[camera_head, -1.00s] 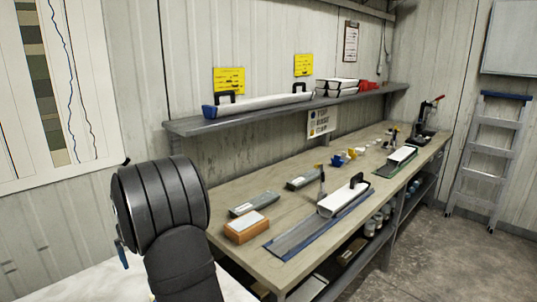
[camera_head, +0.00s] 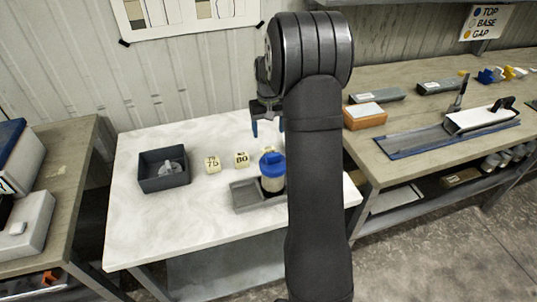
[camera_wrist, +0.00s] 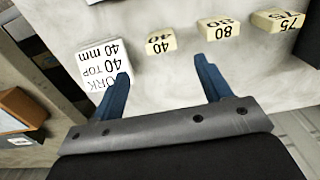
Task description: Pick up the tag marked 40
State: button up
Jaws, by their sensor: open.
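The tag marked 40 (camera_wrist: 160,44) is a small cream block on the white table. It shows in the wrist view, ahead of the space between my fingertips and apart from them. My gripper (camera_wrist: 162,70) is open and empty, with two blue fingers. In the head view my gripper (camera_head: 268,130) hangs near the back of the white table. The tag marked 80 (camera_wrist: 221,31) and the tag marked 75 (camera_wrist: 277,21) lie to the right of the 40 tag in the wrist view.
A white block marked 40 mm TOP (camera_wrist: 101,66) stands left of the 40 tag. A dark open box (camera_head: 163,181), a blue-lidded jar (camera_head: 272,168) and a grey tray (camera_head: 246,202) are on the white table. A wooden bench (camera_head: 395,150) stands to the right.

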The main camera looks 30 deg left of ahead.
aim_at(268, 148)
notch_tip(268, 148, down, 10)
jog(key=shift+a+f, duration=0.15)
jog(key=shift+f, duration=0.05)
jog(key=c, duration=1.1)
